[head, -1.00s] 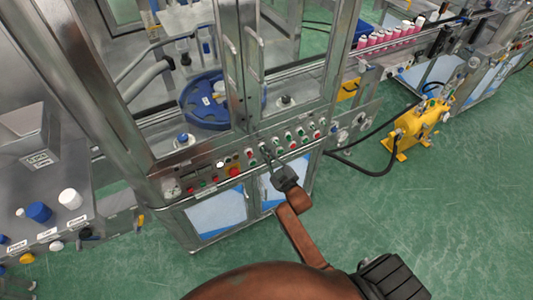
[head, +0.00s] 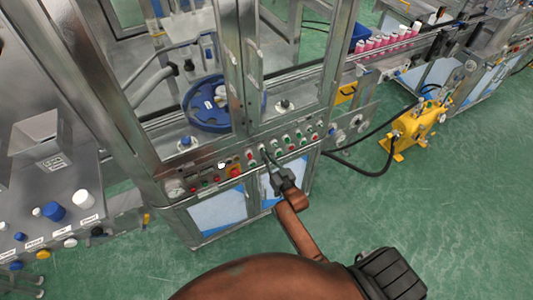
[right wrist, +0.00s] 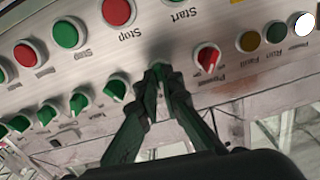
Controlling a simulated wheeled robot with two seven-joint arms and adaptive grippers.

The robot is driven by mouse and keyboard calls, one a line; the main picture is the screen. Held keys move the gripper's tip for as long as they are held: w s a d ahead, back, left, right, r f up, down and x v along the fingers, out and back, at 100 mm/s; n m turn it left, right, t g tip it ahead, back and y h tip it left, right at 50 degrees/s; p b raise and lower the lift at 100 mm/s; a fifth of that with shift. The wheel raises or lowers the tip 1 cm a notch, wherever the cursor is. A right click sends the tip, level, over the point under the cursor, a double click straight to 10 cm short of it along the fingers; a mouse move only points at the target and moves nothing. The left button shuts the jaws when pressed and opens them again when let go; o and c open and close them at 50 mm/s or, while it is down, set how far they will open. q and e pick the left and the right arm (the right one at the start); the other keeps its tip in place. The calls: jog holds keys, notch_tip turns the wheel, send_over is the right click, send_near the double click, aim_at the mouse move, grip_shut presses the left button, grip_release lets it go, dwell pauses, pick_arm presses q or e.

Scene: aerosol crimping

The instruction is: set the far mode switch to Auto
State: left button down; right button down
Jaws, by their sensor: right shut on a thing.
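The metal control panel (head: 245,170) runs along the front of the machine cabinet. My right gripper (head: 270,161) reaches its lower edge. In the right wrist view, the dark fingertips (right wrist: 163,72) are closed together against the panel face, shut on a small switch knob that they mostly hide; its setting cannot be read. To its left is a row of green mode switches, the nearest one (right wrist: 115,91) apart from the fingers. To its right is a red switch (right wrist: 207,57) labelled Power. My left gripper is not in view.
Red (right wrist: 118,11) and green (right wrist: 68,33) push buttons sit on the panel beyond the fingers, with Start and Stop labels. Indicator lamps (right wrist: 276,32) are at the right. A yellow pump (head: 415,128) with black hoses stands on the floor at right.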

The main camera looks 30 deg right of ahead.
jog(key=m+p, duration=0.2)
jog(key=m, duration=0.2)
jog(key=shift+m, duration=0.4)
dwell(0.4)
jog(key=c, duration=2.1)
grip_release()
jog(key=s, duration=1.2)
